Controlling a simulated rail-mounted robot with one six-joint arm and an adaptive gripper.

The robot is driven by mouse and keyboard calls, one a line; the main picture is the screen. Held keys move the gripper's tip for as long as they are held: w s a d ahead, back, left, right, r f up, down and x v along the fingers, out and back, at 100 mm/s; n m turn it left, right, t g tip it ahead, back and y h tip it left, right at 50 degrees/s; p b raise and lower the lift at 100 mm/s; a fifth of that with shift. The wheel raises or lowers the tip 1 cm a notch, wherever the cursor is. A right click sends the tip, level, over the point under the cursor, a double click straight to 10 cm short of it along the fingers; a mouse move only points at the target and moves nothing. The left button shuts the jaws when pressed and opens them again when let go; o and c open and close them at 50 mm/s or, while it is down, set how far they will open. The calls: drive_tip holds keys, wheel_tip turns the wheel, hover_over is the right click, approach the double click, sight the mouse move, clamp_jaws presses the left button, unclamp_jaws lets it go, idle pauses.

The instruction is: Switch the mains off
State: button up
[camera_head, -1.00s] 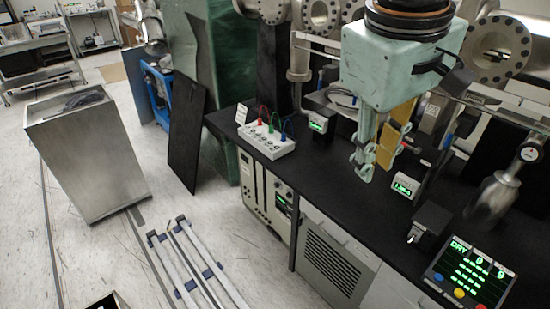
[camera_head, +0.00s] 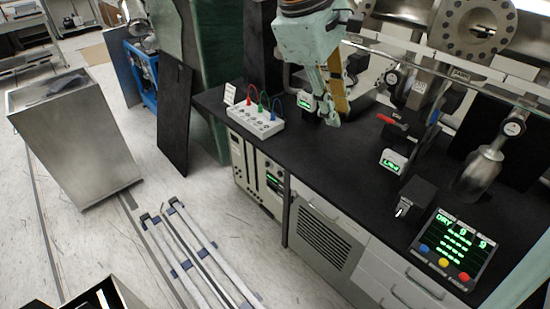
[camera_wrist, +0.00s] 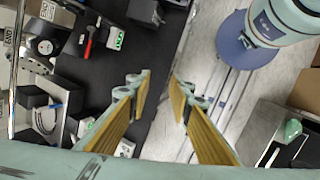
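A black box with a small silver lever (camera_head: 415,198) stands near the front edge of the black bench (camera_head: 340,165), beside a lit control panel (camera_head: 455,250). It looks like a switch box, but no label naming the mains is readable. A dark box in the wrist view (camera_wrist: 145,11) may be the same one. My gripper (camera_head: 332,118) is over the back of the bench, left of the switch box and well apart from it. Its yellow-padded fingers (camera_wrist: 162,80) are spread, with only bench edge and floor seen between them.
A red-handled valve (camera_head: 393,122) and a small green display (camera_head: 394,161) stand right of my gripper. A grey box with coloured leads (camera_head: 257,122) stands left. A metal flask-shaped vessel (camera_head: 482,172) hangs at right. The front middle of the bench is clear.

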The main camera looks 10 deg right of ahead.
drive_tip(key=w+a+f+n+h+p, duration=0.1)
drive_tip(key=w+a+f+n+h, duration=0.15)
drive_tip(key=w+f, duration=0.55)
drive_tip(key=w+a+f+n+h+p, duration=0.15)
drive_tip(key=w+f+n, duration=0.3)
drive_tip(key=w, duration=0.55)
drive_tip(key=w+a+f+n+h, duration=0.1)
drive_tip(key=w+a+f+n, duration=0.15)
drive_tip(key=w+f, duration=0.55)
drive_tip(key=w+a+f+n+t+h, duration=0.1)
drive_tip(key=w+a+f+n+t, duration=0.1)
drive_tip(key=f, duration=0.7)
drive_tip(key=w+a+f+n+t+h+p, duration=0.1)
drive_tip(key=w+a+f+n, duration=0.3)
drive_tip(key=f, duration=0.6)
drive_tip(key=w+a+f+n+t+h+p, duration=0.1)
drive_tip(key=w+f+n, duration=0.4)
drive_tip(key=f, duration=0.5)
drive_tip(key=shift+w+a+f+n+t, duration=0.2)
drive_tip(key=shift+w+a+n+t, duration=0.15)
drive_tip(key=shift+w+a+t, duration=0.7)
drive_tip(key=x, duration=1.3)
drive_tip(key=shift+d+f, duration=0.2)
drive_tip(key=shift+d, duration=0.15)
drive_tip(key=shift+c, duration=0.9)
